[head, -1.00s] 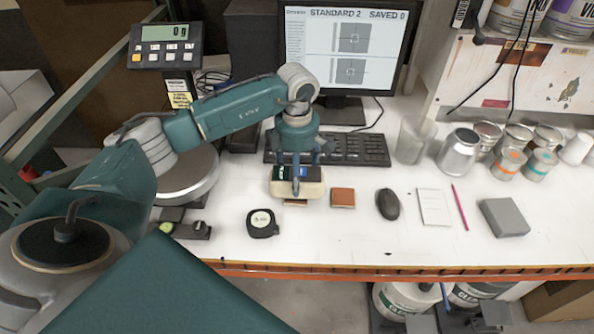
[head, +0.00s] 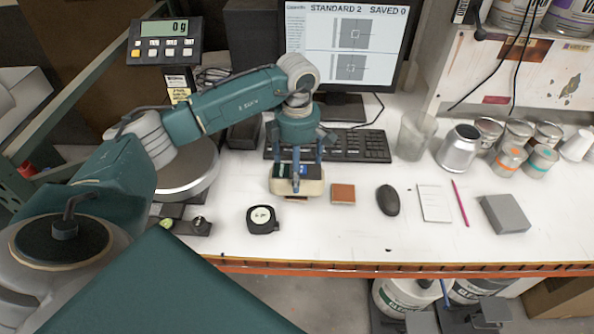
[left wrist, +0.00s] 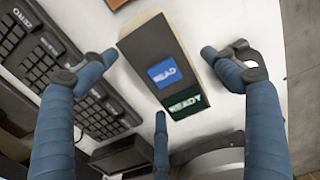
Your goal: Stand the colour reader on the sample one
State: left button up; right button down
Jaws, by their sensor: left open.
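The colour reader (head: 284,187) is a cream block with a dark top. It stands on the white bench; a thin brown edge shows at its base, but what lies under it is mostly hidden. The left wrist view shows its blue READ button (left wrist: 163,73) and green READY display (left wrist: 185,102). My left gripper (head: 297,172) is above the reader, pointing down, its fingers open around the reader's top. In the left wrist view the fingers (left wrist: 160,70) stand apart on its sides. A brown square sample (head: 343,194) lies just right of the reader. My right gripper is not in view.
A keyboard (head: 355,146) and monitor (head: 350,45) reading STANDARD 2, SAVED 0 are behind. A tape measure (head: 262,220) lies front left, a mouse (head: 388,200) and white pad (head: 433,204) right. A scale pan (head: 190,175) is left. Cans and a cup stand back right.

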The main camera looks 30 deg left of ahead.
pick_arm(q)
notch_tip(320, 180, up, 10)
jog(key=b, duration=0.3)
jog(key=shift+f, duration=0.2)
jog(key=shift+r+b, duration=0.3)
jog(key=shift+r, duration=0.3)
